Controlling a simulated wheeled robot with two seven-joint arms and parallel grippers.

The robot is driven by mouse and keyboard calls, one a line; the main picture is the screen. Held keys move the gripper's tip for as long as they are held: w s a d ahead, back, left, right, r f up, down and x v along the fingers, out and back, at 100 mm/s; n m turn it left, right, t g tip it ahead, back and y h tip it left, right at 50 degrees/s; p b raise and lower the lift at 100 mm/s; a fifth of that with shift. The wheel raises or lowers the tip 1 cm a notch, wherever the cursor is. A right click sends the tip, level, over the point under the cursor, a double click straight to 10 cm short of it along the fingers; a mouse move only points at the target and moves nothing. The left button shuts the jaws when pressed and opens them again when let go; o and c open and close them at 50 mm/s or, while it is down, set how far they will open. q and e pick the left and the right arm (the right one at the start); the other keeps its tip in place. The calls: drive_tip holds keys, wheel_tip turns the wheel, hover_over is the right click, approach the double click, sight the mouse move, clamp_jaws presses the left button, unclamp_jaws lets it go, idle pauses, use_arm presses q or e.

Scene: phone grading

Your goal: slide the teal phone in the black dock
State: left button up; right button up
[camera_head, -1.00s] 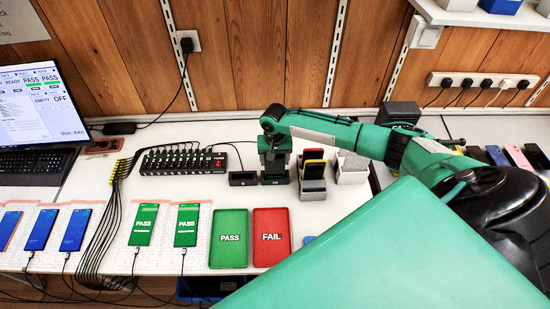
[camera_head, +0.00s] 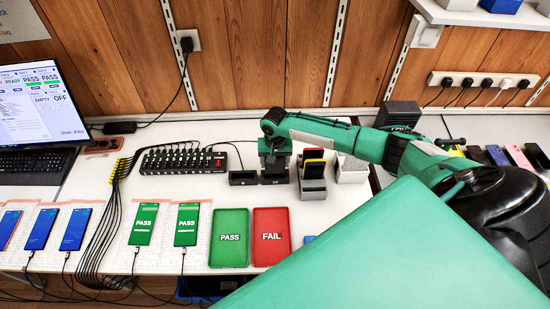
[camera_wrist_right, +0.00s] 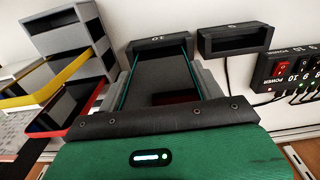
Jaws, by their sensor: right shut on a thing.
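My right gripper (camera_head: 273,158) is directly above the black dock (camera_head: 275,180) in the head view. In the right wrist view the gripper (camera_wrist_right: 163,88) is shut on the teal phone (camera_wrist_right: 188,62), whose thin teal side edges and dark face show between the fingers. The phone's far end meets the black dock, marked 10 (camera_wrist_right: 158,42). How deep it sits in the dock cannot be told. In the head view my gripper hides the phone. My left gripper is not in view.
A second black dock (camera_head: 243,178) stands just left. A grey rack with phones (camera_head: 313,186) stands close on the right. The powered hub (camera_head: 183,162) is left, with cables. The green PASS tray (camera_head: 229,238) and red FAIL tray (camera_head: 271,236) lie in front.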

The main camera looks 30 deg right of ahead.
drive_tip(key=shift+f, duration=0.3)
drive_tip(key=o, duration=1.2)
wheel_tip(320, 180, up, 7)
drive_tip(key=p, duration=0.8)
idle(0.4)
